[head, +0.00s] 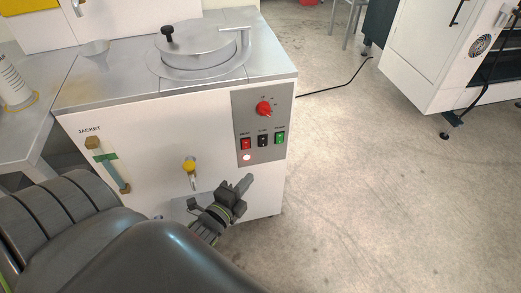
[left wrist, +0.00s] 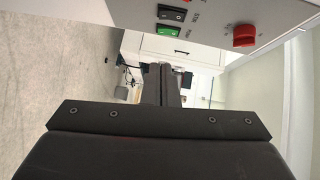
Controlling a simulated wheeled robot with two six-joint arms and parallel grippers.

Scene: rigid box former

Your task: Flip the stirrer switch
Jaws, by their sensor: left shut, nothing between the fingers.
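The machine's grey control panel (head: 244,112) carries a row of three rocker switches: a red one (head: 246,144), a black one (head: 262,141) and a green one (head: 280,138). Their small labels are too blurred to read surely. The black switch (left wrist: 171,14) and green switch (left wrist: 168,30) also show at the top of the left wrist view. My left gripper (head: 248,177) is shut and empty, apart from the panel and below the switch row. Its fingers (left wrist: 161,84) point away from the camera in the wrist view. My right gripper is in neither view.
A red knob (head: 264,108) sits above the switches and a lit lamp (head: 247,157) below. A yellow-topped valve (head: 189,166) sticks out left of the gripper. A lidded vessel (head: 196,42) tops the machine. Open floor (head: 360,180) lies to the right.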

